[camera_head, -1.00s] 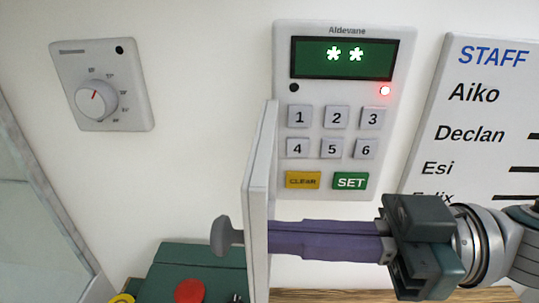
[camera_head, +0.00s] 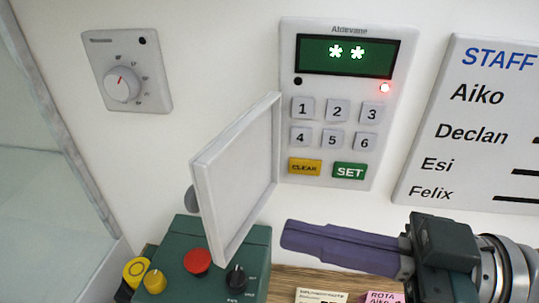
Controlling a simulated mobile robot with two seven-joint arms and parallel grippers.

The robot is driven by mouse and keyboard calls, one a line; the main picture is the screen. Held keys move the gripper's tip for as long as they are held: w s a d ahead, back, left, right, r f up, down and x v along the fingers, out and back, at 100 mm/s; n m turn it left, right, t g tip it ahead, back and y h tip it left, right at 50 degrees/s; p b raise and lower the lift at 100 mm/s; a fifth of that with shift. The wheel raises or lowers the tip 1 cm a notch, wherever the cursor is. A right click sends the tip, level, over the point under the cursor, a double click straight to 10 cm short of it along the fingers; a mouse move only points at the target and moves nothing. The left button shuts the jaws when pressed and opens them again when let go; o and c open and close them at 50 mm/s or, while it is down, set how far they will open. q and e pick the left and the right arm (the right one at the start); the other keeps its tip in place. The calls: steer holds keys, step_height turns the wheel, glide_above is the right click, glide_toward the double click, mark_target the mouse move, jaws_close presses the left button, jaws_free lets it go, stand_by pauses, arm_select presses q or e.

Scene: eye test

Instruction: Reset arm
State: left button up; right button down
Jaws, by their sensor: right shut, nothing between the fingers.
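My right gripper (camera_head: 287,236) comes in from the right with long purple fingers pressed together and nothing between them. Its tips point left, below the keypad and to the right of the white door, seemingly apart from it. The keypad panel (camera_head: 290,120), marked Aldevane, is on the wall. Its green display (camera_head: 315,57) shows two asterisks and a red light (camera_head: 385,87) glows below it. The white door (camera_head: 235,175) stands swung open at the keypad's left edge, its knob (camera_head: 191,199) mostly hidden behind it. My left gripper is not in view.
A wall dial (camera_head: 122,88) is at the upper left. A staff board (camera_head: 440,120) hangs at right. Cards (camera_head: 320,295) lie on the wooden surface.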

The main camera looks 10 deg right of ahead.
steer(key=s+b+v, duration=0.1)
steer(key=v, duration=0.6)
steer(key=w+d+f+m+t+h, duration=0.2)
steer(key=w+d+m+t+h, duration=0.35)
steer(key=w+m+h, duration=0.6)
steer(key=s+a+f+g+h, duration=0.15)
steer(key=s+g, duration=0.35)
steer(key=s, duration=0.5)
steer(key=s+f+g+h, duration=0.3)
steer(key=s+g, duration=0.2)
steer(key=s, duration=0.5)
step_height(320, 180, up, 33)
steer(key=p, duration=3.3)
steer(key=shift+w+d+t+p, duration=0.2)
steer(key=shift+d+t+p, duration=0.05)
steer(key=shift+t+p, duration=0.1)
